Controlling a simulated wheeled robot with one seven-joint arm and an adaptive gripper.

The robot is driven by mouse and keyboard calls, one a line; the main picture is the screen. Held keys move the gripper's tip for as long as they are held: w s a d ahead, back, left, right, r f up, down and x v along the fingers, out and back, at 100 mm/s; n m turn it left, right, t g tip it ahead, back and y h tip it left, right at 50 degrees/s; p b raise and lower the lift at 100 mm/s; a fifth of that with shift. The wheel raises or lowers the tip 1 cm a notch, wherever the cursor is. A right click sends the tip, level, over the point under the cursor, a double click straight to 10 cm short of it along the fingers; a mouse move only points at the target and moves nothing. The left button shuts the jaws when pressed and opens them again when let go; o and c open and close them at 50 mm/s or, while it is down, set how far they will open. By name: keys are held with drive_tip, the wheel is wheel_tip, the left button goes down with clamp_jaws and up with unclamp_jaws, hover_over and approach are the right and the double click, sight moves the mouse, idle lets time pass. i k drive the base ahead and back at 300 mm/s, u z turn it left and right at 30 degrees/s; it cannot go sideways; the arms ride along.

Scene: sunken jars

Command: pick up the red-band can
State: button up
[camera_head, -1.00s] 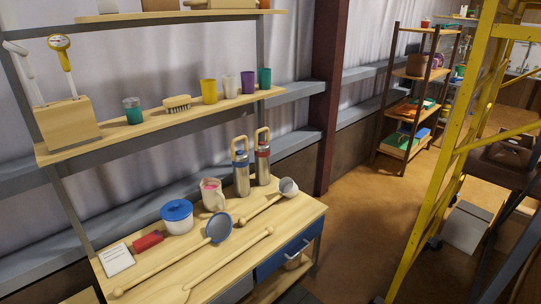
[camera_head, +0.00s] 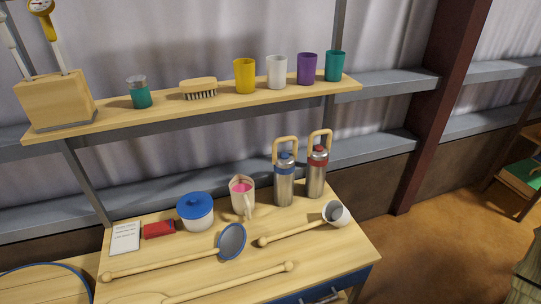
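The red-band can (camera_head: 316,180) is a steel flask with a red band and a tan loop handle on top. It stands upright near the back right of the wooden tabletop (camera_head: 350,252). A similar can with a blue band (camera_head: 284,188) stands close beside it on the left. My gripper is in neither frame, so its state is not shown.
A white ladle cup (camera_head: 336,214) lies in front of the cans, its handle pointing left. A pink-filled jug (camera_head: 242,197), blue-lidded pot (camera_head: 196,212) and blue-rimmed strainer (camera_head: 231,242) are farther left. A shelf (camera_head: 220,103) with several cups runs above. Floor (camera_head: 450,240) at right is open.

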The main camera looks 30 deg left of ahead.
sight(318, 156)
drive_tip(key=u, duration=0.75)
drive_tip(key=i, duration=0.95)
drive_tip(key=u, duration=0.7)
